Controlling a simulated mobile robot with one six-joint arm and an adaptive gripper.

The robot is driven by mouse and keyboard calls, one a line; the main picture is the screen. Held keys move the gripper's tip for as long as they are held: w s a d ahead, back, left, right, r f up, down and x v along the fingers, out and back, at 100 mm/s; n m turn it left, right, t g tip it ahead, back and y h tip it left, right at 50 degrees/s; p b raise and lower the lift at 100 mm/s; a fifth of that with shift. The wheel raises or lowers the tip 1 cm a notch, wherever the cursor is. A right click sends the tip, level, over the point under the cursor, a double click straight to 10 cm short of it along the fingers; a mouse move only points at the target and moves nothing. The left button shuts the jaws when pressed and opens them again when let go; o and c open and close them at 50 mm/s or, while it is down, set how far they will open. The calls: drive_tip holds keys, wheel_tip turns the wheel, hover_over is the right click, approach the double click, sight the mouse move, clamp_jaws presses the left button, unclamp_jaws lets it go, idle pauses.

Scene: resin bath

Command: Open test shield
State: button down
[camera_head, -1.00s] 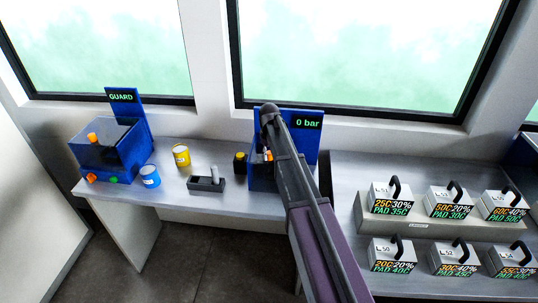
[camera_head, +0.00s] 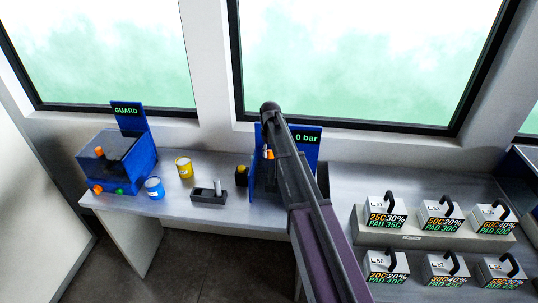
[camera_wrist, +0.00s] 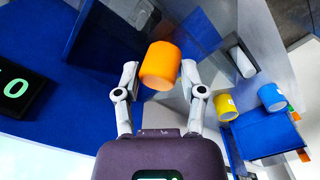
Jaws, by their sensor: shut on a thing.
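The test station is a blue unit with a "0 bar" display panel (camera_head: 308,138) at the back of the bench, mostly hidden behind my arm in the head view. Its orange handle (camera_wrist: 160,66) sits between my two fingers in the wrist view. My gripper (camera_wrist: 160,72) is shut on this handle. A sliver of orange (camera_head: 269,154) shows beside my arm in the head view. A see-through, dark-tinted shield (camera_wrist: 200,32) shows beyond the handle in the wrist view. How far it stands open cannot be told.
A blue "GUARD" box (camera_head: 120,165) stands at the left bench end. A blue cup (camera_head: 154,189), a yellow cup (camera_head: 184,169) and a dark holder (camera_head: 209,197) stand between. Several labelled weights (camera_head: 441,213) with black handles stand at right. Windows rise behind.

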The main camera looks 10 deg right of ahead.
drive_tip(key=shift+w+d+r+p, duration=0.85)
drive_tip(key=shift+w+r+p, duration=0.25)
drive_tip(key=shift+w, duration=1.5)
drive_tip(key=shift+w+d+r+p, duration=0.95)
drive_tip(key=shift+w+r, duration=0.3)
drive_tip(key=shift+w, duration=1.4)
drive_tip(key=shift+w+d+r+p, duration=0.75)
drive_tip(key=shift+w+r+p, duration=0.4)
drive_tip(key=shift+w, duration=1.45)
drive_tip(key=shift+c, duration=1.5)
unclamp_jaws()
drive_tip(key=shift+w+d+f, duration=0.15)
drive_tip(key=shift+d, duration=0.25)
drive_tip(key=shift+a, duration=0.1)
